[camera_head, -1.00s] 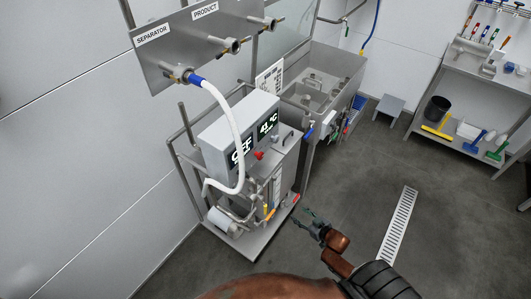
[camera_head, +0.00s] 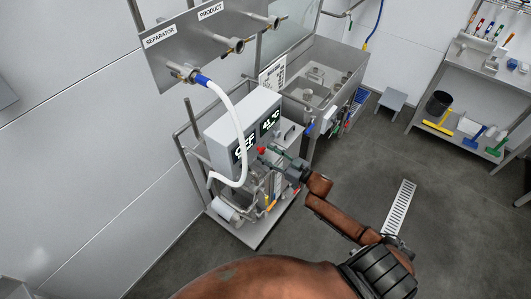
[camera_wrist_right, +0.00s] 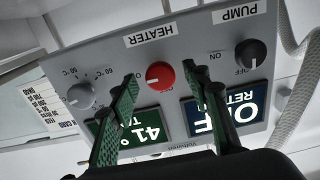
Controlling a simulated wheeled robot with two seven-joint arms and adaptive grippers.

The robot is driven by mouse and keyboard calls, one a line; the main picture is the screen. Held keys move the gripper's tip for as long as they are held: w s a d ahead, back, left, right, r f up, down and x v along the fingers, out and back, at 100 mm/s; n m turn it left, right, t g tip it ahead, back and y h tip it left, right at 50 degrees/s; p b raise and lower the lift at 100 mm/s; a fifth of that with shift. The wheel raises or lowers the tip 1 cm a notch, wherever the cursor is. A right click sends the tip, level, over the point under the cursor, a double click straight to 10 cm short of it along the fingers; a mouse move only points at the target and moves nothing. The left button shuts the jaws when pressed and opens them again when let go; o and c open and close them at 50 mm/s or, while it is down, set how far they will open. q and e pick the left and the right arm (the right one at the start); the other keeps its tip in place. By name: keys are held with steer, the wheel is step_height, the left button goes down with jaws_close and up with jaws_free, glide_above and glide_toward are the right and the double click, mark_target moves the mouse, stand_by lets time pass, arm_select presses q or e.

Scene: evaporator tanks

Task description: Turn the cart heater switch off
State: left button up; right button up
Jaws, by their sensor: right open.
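The heater switch is a red round knob (camera_wrist_right: 160,75) under the HEATER label (camera_wrist_right: 158,32) in the right wrist view. It also shows as a small red spot (camera_head: 261,150) on the cart's control box (camera_head: 222,127) in the head view. My right gripper (camera_head: 273,156) is open, its green fingers pointing at the panel. In the wrist view the fingers appear on either side of the red knob; I cannot tell whether they touch it. A pale mark shows on the knob, but its setting is unclear. My left gripper is out of view.
A black PUMP knob (camera_wrist_right: 250,54) stands beside the heater knob, and a grey temperature dial (camera_wrist_right: 80,95) on the other side. A white hose (camera_head: 239,125) hangs in front of the box. A steel sink (camera_head: 325,80) stands behind; the floor to the right is open.

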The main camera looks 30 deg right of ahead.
steer(key=shift+w+a, duration=0.25)
steer(key=shift+w, duration=0.3)
steer(key=c, duration=1.2)
